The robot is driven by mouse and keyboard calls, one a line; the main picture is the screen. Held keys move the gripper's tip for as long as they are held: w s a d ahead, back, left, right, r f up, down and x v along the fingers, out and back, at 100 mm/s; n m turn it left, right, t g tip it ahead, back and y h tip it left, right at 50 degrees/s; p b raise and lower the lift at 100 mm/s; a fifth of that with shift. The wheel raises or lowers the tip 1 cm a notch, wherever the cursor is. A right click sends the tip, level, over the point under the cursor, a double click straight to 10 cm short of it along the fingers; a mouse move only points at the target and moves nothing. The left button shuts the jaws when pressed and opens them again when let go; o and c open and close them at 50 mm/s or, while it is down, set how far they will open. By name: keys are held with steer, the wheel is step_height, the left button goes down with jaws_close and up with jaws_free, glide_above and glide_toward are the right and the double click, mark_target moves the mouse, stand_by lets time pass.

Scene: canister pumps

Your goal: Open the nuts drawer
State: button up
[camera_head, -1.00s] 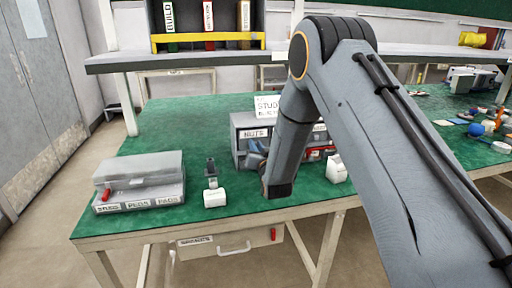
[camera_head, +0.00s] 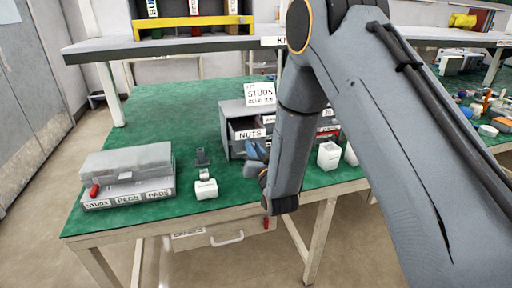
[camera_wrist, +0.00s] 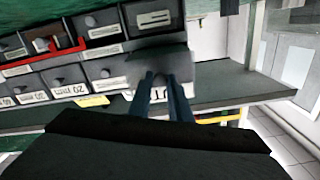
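The nuts drawer (camera_head: 240,126) is at the upper left of the grey drawer cabinet (camera_head: 232,106). It stands partly pulled out, with its dark inside showing behind the front labelled NUTS. My gripper (camera_head: 257,150) is at the drawer's front, partly hidden by my arm. In the wrist view the picture is turned over, and the nuts drawer (camera_wrist: 160,62) juts toward me. The blue-grey fingers (camera_wrist: 162,80) are close together at its front, over its label. They appear shut on its knob, which they hide.
Other labelled drawers (camera_wrist: 65,78) sit beside it in the wrist view. A studs sign (camera_head: 260,94) stands on the cabinet. A clear-lidded box (camera_head: 128,165) and a white-and-grey canister part (camera_head: 205,188) stand at left on the green bench (camera_head: 180,110). White cups (camera_head: 328,156) stand right of my arm.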

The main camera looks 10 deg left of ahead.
steer(key=o, duration=0.4)
steer(key=shift+c, duration=0.2)
steer(key=shift+s, duration=0.1)
steer(key=b+v, duration=0.1)
steer(key=v, duration=0.6)
steer(key=shift+s+d+b, duration=0.25)
steer(key=shift+b, duration=0.05)
